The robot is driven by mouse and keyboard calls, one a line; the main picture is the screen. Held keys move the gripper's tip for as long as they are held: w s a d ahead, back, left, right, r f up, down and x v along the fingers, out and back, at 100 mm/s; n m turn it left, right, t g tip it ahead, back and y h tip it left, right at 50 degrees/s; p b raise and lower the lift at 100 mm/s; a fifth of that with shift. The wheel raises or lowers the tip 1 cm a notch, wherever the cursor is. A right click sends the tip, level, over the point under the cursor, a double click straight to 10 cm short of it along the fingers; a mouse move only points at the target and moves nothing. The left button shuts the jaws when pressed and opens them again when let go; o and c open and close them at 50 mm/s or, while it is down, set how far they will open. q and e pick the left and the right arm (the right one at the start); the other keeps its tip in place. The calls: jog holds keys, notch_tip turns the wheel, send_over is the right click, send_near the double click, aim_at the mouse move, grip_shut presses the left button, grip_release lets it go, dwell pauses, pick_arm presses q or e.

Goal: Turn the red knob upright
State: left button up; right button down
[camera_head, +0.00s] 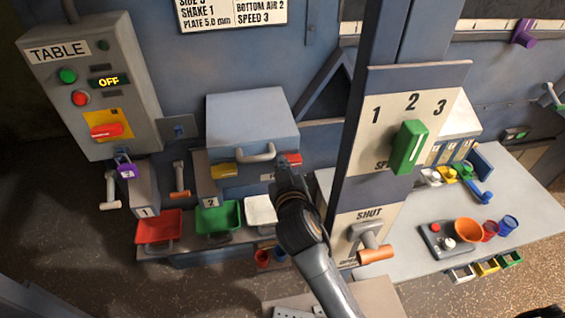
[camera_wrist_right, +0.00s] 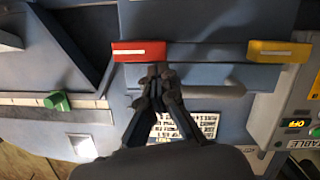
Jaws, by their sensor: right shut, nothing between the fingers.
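A red knob (camera_head: 292,159) shows at the lower right of the blue-grey box, partly hidden behind my right gripper (camera_head: 284,164). In the right wrist view the red knob (camera_wrist_right: 138,52) is a bar with a white line, lying horizontal. My right gripper (camera_wrist_right: 158,72) is shut and empty, its tips close to the red knob's edge. I cannot tell whether they touch. Another red knob (camera_head: 106,131), on a yellow plate of the TABLE control box, also lies nearly horizontal. My left gripper is not in view.
A yellow knob (camera_wrist_right: 284,51) sits beside the red one. The box has a grey handle (camera_head: 257,153). A post with a green knob (camera_head: 409,147) stands to the right. Red (camera_head: 158,226) and green (camera_head: 218,217) trays lie below.

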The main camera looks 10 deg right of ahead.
jog(key=shift+w+d+r, duration=0.1)
jog(key=shift+w+r, duration=0.05)
jog(key=shift+r, duration=0.2)
